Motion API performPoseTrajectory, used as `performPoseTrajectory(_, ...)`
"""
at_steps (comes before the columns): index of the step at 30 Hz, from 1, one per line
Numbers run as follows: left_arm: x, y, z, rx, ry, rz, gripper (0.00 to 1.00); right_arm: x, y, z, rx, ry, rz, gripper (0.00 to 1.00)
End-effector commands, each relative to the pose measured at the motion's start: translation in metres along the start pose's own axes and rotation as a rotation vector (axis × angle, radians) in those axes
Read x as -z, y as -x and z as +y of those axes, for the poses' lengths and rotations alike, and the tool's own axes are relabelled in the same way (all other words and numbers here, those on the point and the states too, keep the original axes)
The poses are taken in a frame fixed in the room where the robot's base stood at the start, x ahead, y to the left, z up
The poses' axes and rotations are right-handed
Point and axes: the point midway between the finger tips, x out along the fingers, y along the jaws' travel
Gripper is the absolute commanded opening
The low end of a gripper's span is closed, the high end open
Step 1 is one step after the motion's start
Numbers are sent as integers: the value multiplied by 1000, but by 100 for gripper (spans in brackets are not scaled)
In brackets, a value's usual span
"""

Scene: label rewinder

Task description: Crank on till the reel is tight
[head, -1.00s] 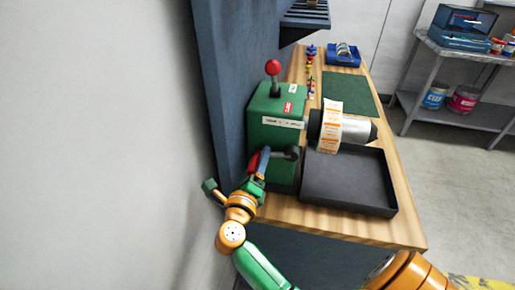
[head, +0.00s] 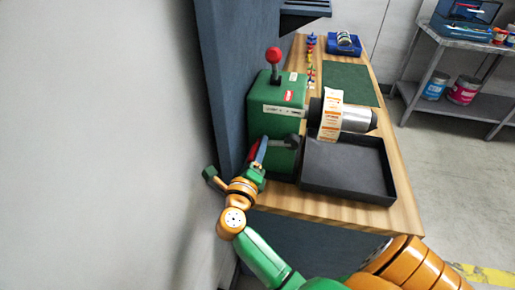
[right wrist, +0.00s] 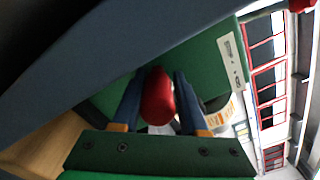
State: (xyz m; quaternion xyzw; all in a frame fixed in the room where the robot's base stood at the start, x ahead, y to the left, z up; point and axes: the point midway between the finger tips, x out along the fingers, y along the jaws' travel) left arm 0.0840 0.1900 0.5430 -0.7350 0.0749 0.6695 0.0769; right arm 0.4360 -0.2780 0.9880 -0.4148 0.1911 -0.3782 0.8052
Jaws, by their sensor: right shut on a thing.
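The green rewinder (head: 262,120) stands at the table's left edge, with a red-balled lever (head: 273,56) upright on top. Its spindle (head: 357,119) points right and carries the label reel (head: 330,116), a band of white and orange labels. I cannot tell how tight the reel is wound. My right gripper (head: 257,152) is at the rewinder's near lower left, shut on the red crank knob. In the right wrist view the knob (right wrist: 158,95) sits between the two blue fingers. The crank arm is mostly hidden. My left gripper is not in view.
A black open tray (head: 350,190) lies beneath the reel and looks empty. Behind it are a green mat (head: 350,89), a blue bin (head: 344,45) and small coloured pieces (head: 310,60). A dark blue panel (head: 228,80) stands close on the left. Bare table shows at the front.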

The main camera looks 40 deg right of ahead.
Motion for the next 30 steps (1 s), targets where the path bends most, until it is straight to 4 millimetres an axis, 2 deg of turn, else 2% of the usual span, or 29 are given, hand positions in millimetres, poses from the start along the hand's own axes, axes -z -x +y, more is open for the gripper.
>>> performPoseTrajectory(26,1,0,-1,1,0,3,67,2,0,2,-6,-2,4,0)
performPoseTrajectory(30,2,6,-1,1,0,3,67,8,1,7,-8,105,6,0)
